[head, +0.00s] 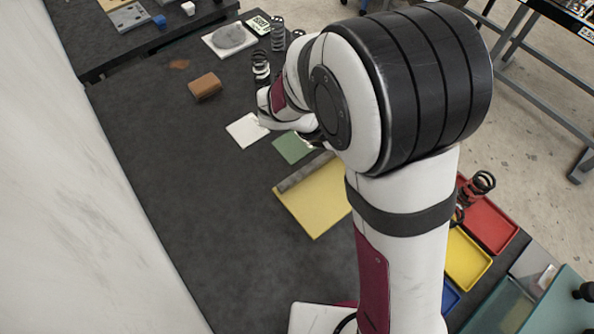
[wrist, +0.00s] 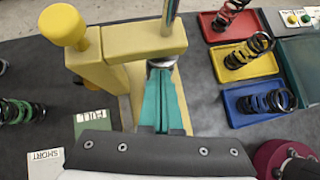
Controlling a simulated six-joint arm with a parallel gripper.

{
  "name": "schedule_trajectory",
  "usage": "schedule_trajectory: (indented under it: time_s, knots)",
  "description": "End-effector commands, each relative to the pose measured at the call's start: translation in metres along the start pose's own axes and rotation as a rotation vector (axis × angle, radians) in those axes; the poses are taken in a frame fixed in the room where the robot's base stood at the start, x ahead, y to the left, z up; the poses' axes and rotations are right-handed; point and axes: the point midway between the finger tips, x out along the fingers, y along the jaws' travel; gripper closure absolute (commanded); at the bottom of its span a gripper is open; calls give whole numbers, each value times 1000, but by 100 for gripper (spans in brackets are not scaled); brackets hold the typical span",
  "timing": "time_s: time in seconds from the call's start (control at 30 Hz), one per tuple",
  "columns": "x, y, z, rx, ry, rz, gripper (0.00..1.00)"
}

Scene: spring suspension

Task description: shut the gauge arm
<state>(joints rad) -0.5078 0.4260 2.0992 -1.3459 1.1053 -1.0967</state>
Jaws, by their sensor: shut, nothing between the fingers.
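The gauge shows in the wrist view as a yellow post with a round yellow knob (wrist: 63,25). Its yellow gauge arm (wrist: 145,40) reaches right from the post to a bright metal rod (wrist: 168,16). My gripper (wrist: 161,72) has its teal fingers together and empty, pointing at the near side of the arm's right end. A round grey part lies at the fingertips, below the arm. I cannot tell whether the fingers touch the arm or how far it is closed. In the head view my own arm hides the gauge and the fingertips.
Red (wrist: 228,23), yellow (wrist: 246,70) and blue (wrist: 252,116) trays with springs stand to the right. White SHORT (wrist: 45,163) and green FULL (wrist: 97,122) cards and a green spring (wrist: 18,111) lie left. A yellow plate (head: 318,208) and a brown block (head: 205,86) lie on the dark table.

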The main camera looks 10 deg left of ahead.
Motion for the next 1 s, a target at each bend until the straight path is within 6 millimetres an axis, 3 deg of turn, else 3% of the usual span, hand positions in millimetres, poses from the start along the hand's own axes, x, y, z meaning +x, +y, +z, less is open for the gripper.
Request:
schedule_trajectory:
  time_s: [0.27,0.37,0.6,0.73,0.87,0.93,0.97,1.0]
  knots:
    - [-1,2,7,3,-13,3,100]
    - [-19,3,6,5,-12,7,100]
    - [-79,1,1,2,-3,5,100]
    - [-97,0,0,1,-1,2,100]
    - [-100,-2,0,14,4,-6,100]
    - [-96,-21,9,152,48,-54,100]
    - [-93,-38,14,275,85,-99,100]
    - [-90,-68,20,498,146,-183,100]
